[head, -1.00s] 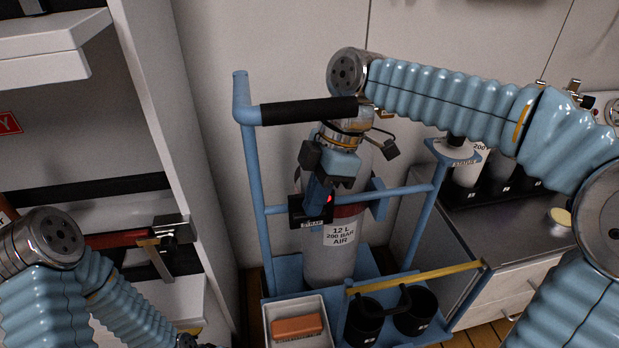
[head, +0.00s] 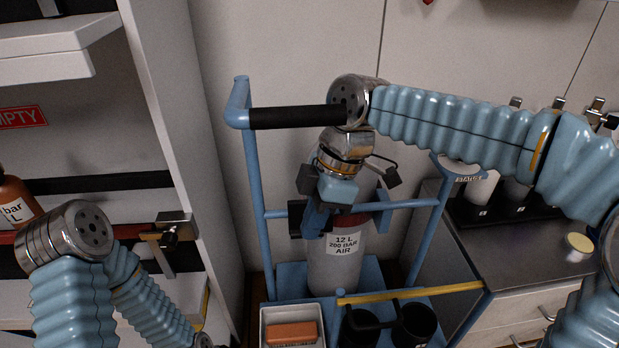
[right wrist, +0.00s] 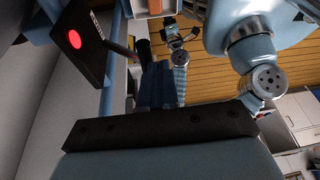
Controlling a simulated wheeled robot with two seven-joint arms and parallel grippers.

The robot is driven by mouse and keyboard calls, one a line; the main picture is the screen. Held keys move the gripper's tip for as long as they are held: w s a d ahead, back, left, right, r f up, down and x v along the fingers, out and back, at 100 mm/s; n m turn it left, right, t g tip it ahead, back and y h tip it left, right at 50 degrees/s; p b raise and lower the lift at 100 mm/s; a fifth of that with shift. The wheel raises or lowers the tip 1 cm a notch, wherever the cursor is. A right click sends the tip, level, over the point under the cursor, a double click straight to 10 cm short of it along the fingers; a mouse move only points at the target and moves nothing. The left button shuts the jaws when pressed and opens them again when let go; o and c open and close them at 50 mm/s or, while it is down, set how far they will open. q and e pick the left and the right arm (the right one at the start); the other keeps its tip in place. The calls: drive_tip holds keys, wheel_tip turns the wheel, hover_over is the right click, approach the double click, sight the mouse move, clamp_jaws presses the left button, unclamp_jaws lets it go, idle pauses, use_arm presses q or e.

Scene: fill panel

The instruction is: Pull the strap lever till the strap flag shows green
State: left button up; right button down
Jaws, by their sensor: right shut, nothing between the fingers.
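The strap box (head: 295,219) is a small black box on the blue trolley frame beside the grey air cylinder (head: 335,268). A thin dark strap lever (right wrist: 121,48) sticks out from the box. My right gripper (head: 316,224) is shut and empty in front of the cylinder. Its dark blue fingers (right wrist: 160,86) are just right of the lever tip in the wrist view; contact cannot be told.
The trolley's black handle (head: 298,116) is above my right gripper. A yellow bar (head: 410,292), black cups (head: 412,325) and a white tray with an orange block (head: 291,333) are low in front. Shelves stand left, a counter (head: 530,236) right.

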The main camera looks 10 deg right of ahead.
drive_tip(key=p+v, duration=0.3)
drive_tip(key=v, duration=1)
drive_tip(key=shift+d+r, duration=0.2)
drive_tip(key=shift+r, duration=0.15)
drive_tip(key=shift+w, duration=0.15)
